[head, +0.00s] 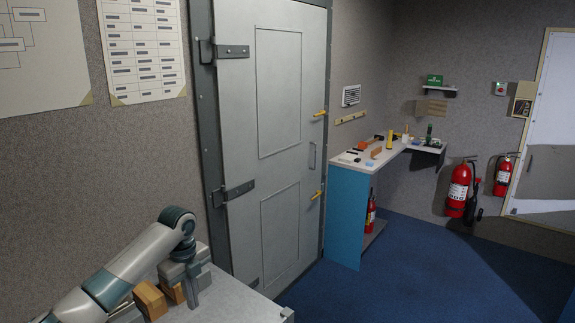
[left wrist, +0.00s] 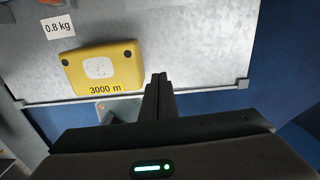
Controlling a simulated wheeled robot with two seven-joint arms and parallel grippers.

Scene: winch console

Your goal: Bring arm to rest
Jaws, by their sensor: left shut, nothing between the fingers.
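My left arm comes in at the lower left of the head view and bends down over a grey metal surface (head: 232,302). The left gripper (head: 192,298) is low over that surface, partly hidden by its own wrist. In the left wrist view the fingers (left wrist: 158,80) are closed together and hold nothing. They point over the pale metal top, right of a yellow block (left wrist: 103,85) marked "3000 m" and apart from it in the picture. My right gripper is in neither view.
Wooden blocks (head: 150,300) are close to the left gripper. A "0.8 kg" label (left wrist: 60,27) lies near the yellow block. A grey door (head: 270,150) stands behind. A cluttered bench (head: 347,235) and fire extinguishers (head: 459,188) are farther right. The blue floor (head: 430,280) is mostly clear.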

